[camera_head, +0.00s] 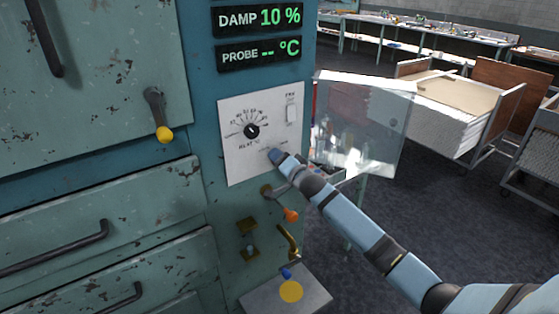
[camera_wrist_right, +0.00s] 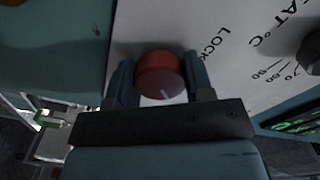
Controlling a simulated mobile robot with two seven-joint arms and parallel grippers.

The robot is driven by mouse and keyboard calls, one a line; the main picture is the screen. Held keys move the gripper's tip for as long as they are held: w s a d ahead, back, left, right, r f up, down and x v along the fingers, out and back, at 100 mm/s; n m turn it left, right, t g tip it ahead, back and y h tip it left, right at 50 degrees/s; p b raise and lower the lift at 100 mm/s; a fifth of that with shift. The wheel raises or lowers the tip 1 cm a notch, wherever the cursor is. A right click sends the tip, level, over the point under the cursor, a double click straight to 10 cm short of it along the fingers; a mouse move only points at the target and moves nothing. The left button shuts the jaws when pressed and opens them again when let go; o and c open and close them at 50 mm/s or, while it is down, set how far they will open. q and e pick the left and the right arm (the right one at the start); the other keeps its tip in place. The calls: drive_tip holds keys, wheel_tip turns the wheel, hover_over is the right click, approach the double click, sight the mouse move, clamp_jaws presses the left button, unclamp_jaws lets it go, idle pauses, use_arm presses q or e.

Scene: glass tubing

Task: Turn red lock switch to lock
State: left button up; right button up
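The red lock switch (camera_wrist_right: 160,74) is a round red knob with a white pointer line, on a white panel beside the printed word LOCK. In the right wrist view the line points down and slightly right, away from that word. My right gripper (camera_wrist_right: 160,78) has one finger on each side of the knob, and both appear to touch it. In the head view my right gripper (camera_head: 276,156) reaches the lower right of the white control panel (camera_head: 240,168) and hides the switch. My left gripper is not in view.
Above the panel are the DAMP and PROBE displays (camera_head: 260,52). A clear cover (camera_head: 365,125) stands out right of the panel. Below are an orange-tipped lever (camera_head: 290,214) and a brass handle (camera_head: 290,240). A yellow-tipped handle (camera_head: 160,118) is at left.

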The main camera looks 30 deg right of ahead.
idle(0.3)
drive_tip(key=n+p, duration=0.1)
drive_tip(key=n, duration=0.2)
drive_tip(key=n+p, duration=0.1)
drive_tip(key=n, duration=0.4)
drive_tip(key=shift+n, duration=0.3)
drive_tip(key=n, duration=0.4)
drive_tip(key=shift+p, duration=0.3)
drive_tip(key=n, duration=0.5)
drive_tip(key=shift+n, duration=0.3)
drive_tip(key=o, duration=0.9)
drive_tip(key=shift+o, duration=0.2)
